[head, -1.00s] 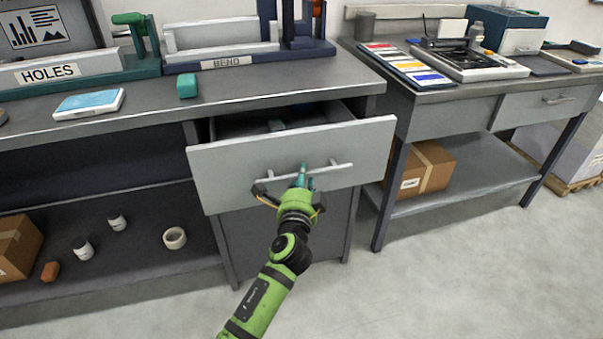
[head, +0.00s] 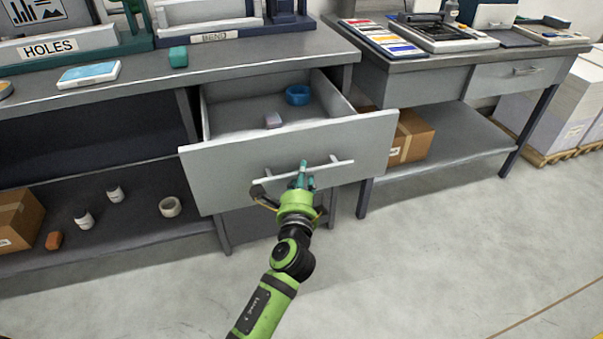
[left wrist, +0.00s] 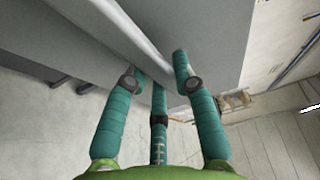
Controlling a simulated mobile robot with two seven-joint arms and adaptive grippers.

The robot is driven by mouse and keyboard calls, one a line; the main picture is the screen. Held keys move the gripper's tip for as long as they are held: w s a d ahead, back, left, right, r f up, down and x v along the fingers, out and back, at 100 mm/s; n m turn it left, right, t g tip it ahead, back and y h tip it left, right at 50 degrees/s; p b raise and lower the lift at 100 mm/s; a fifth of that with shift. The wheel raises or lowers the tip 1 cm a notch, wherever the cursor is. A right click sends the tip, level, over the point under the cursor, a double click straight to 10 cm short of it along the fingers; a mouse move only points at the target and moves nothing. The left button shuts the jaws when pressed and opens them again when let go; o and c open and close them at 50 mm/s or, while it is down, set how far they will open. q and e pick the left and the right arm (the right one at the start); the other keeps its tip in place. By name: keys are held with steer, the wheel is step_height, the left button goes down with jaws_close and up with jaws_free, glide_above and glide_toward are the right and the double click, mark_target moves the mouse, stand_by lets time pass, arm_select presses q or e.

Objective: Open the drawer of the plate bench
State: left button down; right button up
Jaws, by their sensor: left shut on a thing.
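The plate bench's drawer (head: 225,168) stands well open under the left bench, its light grey front pulled out toward me. Inside it lie a blue round item (head: 298,95) and a small pinkish-grey block (head: 273,120). The bar handle (head: 335,166) runs across the drawer front. My left gripper (head: 302,172) is shut on the handle. In the left wrist view the teal fingers (left wrist: 158,75) sit around the pale handle bar (left wrist: 128,38). My right gripper does not show.
The bench top (head: 240,62) carries a teal block (head: 178,56) and a light blue pad (head: 88,74). The shelf below holds white jars, a tape roll (head: 170,207) and a cardboard box (head: 18,218). A second bench (head: 440,90) stands to the right. The floor (head: 430,250) in front is clear.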

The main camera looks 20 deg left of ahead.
arm_select(q)
steer(key=c, duration=1)
jaws_free()
steer(key=v, duration=1.2)
steer(key=shift+s, duration=0.1)
